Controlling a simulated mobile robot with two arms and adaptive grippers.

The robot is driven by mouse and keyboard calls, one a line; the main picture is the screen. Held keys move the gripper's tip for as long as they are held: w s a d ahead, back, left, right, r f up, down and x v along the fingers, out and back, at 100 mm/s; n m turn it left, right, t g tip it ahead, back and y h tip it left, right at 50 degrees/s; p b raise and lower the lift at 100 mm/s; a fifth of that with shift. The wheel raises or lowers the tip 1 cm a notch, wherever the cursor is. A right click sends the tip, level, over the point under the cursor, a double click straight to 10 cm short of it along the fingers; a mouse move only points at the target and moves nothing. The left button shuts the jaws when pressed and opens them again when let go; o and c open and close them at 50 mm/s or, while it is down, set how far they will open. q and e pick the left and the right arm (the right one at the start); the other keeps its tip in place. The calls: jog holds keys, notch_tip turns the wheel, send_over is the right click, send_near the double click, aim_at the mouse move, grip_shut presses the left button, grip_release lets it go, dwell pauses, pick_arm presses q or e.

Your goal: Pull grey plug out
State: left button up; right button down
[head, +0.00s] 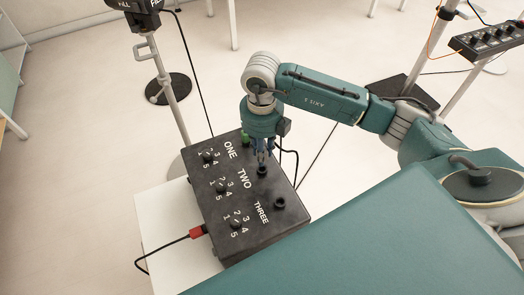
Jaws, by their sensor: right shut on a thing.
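A black control box (228,208) marked ONE, TWO and THREE lies on a white surface (160,215). My right gripper (264,156) points down over its right side and is shut on what seems to be the grey plug, right above the socket (262,170) beside TWO. The fingers mostly hide the plug, and I cannot tell whether it is still seated in the socket. A black cable loops out to the right of the fingers. My left gripper is out of view.
A green plug (246,137) stands beside ONE, close to the gripper. The socket by THREE (280,203) is empty. A red plug (196,231) with a cable is at the box's left side. Stands with round bases (168,88) and a switch panel (488,40) are behind.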

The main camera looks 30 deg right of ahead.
jog(key=shift+r+p, duration=1)
jog(key=shift+r, duration=0.8)
